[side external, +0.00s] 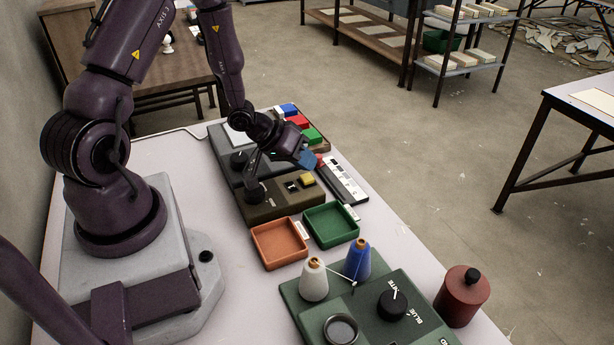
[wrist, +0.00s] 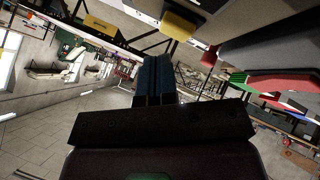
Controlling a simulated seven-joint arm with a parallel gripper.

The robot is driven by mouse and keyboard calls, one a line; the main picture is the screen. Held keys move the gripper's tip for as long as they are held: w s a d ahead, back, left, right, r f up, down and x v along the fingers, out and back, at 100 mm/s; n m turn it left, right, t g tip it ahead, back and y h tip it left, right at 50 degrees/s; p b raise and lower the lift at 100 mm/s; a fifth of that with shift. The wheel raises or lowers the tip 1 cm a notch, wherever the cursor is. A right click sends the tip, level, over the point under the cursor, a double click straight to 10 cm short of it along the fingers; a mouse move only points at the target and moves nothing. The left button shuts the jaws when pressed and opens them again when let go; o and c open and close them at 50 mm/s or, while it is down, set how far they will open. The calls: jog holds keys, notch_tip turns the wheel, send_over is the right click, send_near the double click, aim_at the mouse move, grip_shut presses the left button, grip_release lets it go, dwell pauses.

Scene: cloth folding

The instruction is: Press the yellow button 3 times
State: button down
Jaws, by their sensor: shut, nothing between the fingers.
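The yellow button (side external: 307,179) sits on a dark olive panel (side external: 285,209) near the middle of the table in the side external view. It looks like a small yellow block at the panel's right end. My gripper (side external: 311,160) is shut and empty, with blue fingers. In the side picture it is just above and beyond the button, apart from it. In the wrist view my shut blue fingers (wrist: 153,92) point away from the camera, and a yellow block (wrist: 185,25), apparently the button, shows at the top.
Orange tray (side external: 279,243) and green tray (side external: 331,222) lie in front of the panel. A white cone (side external: 314,281), a blue cone (side external: 358,262) and a red canister (side external: 462,297) stand nearer. Red, blue and green blocks (side external: 312,136) lie behind my gripper.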

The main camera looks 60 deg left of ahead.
aim_at(306, 176)
jog(key=shift+f, duration=0.1)
dwell(0.3)
jog(key=shift+f, duration=0.3)
jog(key=shift+w+f, duration=0.1)
jog(key=shift+f, duration=0.6)
dwell(0.9)
jog(key=shift+r, duration=0.1)
dwell(0.4)
jog(key=shift+d+r, duration=0.15)
jog(key=shift+r, duration=0.7)
jog(key=shift+r, duration=2.4)
dwell(0.5)
